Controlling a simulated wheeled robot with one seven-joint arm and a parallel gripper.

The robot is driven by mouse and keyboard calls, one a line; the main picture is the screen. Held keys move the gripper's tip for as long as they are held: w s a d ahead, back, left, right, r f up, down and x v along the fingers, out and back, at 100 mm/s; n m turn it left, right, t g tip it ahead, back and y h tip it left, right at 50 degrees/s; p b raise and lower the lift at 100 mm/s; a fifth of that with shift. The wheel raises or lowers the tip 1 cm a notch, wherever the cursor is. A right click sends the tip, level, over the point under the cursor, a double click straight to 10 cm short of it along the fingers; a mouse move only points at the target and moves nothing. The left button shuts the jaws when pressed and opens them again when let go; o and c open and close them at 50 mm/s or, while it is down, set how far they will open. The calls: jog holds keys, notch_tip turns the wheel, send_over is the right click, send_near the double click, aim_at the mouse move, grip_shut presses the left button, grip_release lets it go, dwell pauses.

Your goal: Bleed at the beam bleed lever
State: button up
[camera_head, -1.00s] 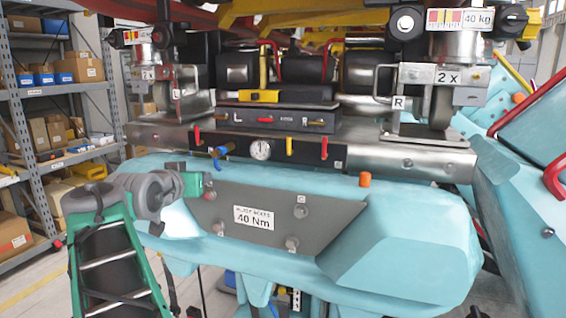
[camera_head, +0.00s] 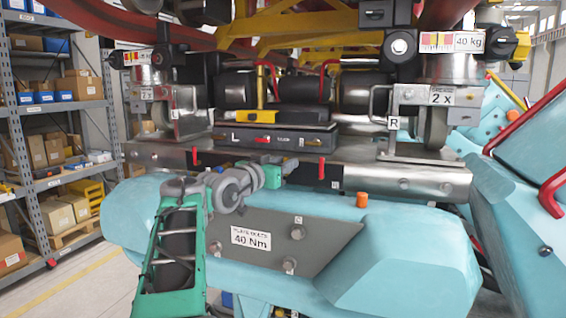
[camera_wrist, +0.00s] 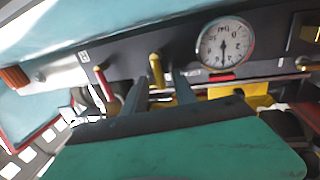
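The dark beam panel (camera_wrist: 130,62) carries a round gauge (camera_wrist: 226,43), a yellow lever (camera_wrist: 156,68) and a red lever (camera_wrist: 103,82) in the wrist view, where the gauge face looks upside down. I cannot read which lever is labelled bleed. My gripper (camera_wrist: 160,84) is open, its two dark fingers apart, with the yellow lever's end seen between their tips. I cannot tell whether they touch it. In the head view my gripper (camera_head: 273,176) is in front of the panel, hiding the gauge and yellow lever; the red lever (camera_head: 321,168) shows to its right.
An orange cap (camera_head: 362,200) stands on the light blue body below the panel. A grey plate marked 40 Nm (camera_head: 320,235) with bolts lies under my arm. Another red handle (camera_head: 197,157) is left on the beam. Shelves (camera_head: 40,130) with boxes stand at the left.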

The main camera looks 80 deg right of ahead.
jog(key=shift+c, duration=0.5)
grip_shut()
